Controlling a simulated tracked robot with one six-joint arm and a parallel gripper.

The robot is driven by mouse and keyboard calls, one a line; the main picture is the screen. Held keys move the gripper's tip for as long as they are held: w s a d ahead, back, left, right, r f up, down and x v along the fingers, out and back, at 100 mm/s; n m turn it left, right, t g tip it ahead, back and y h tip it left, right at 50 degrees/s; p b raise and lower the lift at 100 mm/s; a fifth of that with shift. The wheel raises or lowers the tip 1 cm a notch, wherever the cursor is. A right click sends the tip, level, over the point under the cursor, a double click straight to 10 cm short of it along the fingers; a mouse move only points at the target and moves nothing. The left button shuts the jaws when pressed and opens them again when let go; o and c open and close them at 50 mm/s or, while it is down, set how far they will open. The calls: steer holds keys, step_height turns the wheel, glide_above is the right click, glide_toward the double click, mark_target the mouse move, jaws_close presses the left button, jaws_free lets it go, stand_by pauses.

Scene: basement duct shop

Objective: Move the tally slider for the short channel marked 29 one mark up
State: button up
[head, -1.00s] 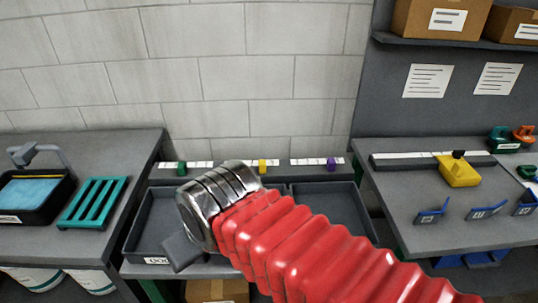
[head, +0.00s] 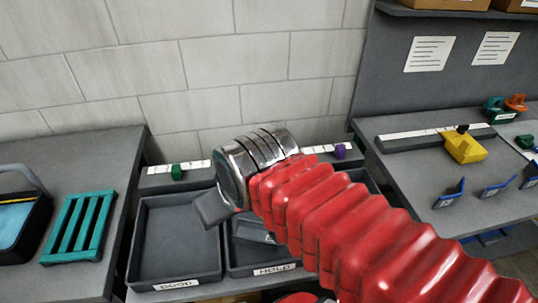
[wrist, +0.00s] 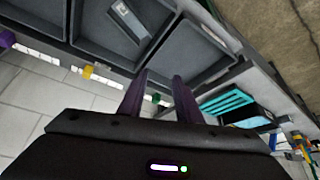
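A rail behind the trays carries tally sliders on white marked strips. The green slider (head: 177,172) is at the left and the purple slider (head: 340,151) at the right. My arm hides the yellow slider in the head view; it shows in the wrist view (wrist: 88,72). A grey channel piece (head: 252,228) lies in the right tray, partly hidden by my arm. I cannot read a 29 on anything. My gripper (wrist: 161,75) is open and empty, its purple fingers apart, with the green slider (wrist: 155,98) seen between them. I cannot tell its distance from the rail.
The left tray (head: 133,240) looks empty; the right tray's label (head: 274,270) reads HOLD. A teal rack (head: 78,228) stands on the left bench. The right bench (head: 415,165) holds a yellow block (head: 463,147) and several blue brackets (head: 449,193). A wall stands behind the rail.

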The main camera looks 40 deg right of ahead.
steer(key=shift+o, duration=0.2)
steer(key=shift+o, duration=1)
steer(key=shift+w+d+r, duration=0.15)
steer(key=shift+w+d, duration=0.15)
steer(key=shift+w, duration=0.25)
steer(key=w+d+f+m+h, duration=0.1)
steer(key=w+d+f+m, duration=0.1)
steer(key=w+d, duration=0.6)
steer(key=w+d+f+m+g, duration=0.1)
steer(key=w+d+f+m, duration=0.1)
steer(key=w+d, duration=0.6)
steer(key=d+m, duration=0.1)
steer(key=d, duration=0.5)
steer(key=shift+w+d+f+g+h, duration=0.2)
steer(key=shift+d+g+h, duration=0.1)
steer(key=shift+h, duration=0.1)
steer(key=shift+f, duration=0.1)
steer(key=x, duration=1.3)
steer(key=shift+w+f, duration=0.2)
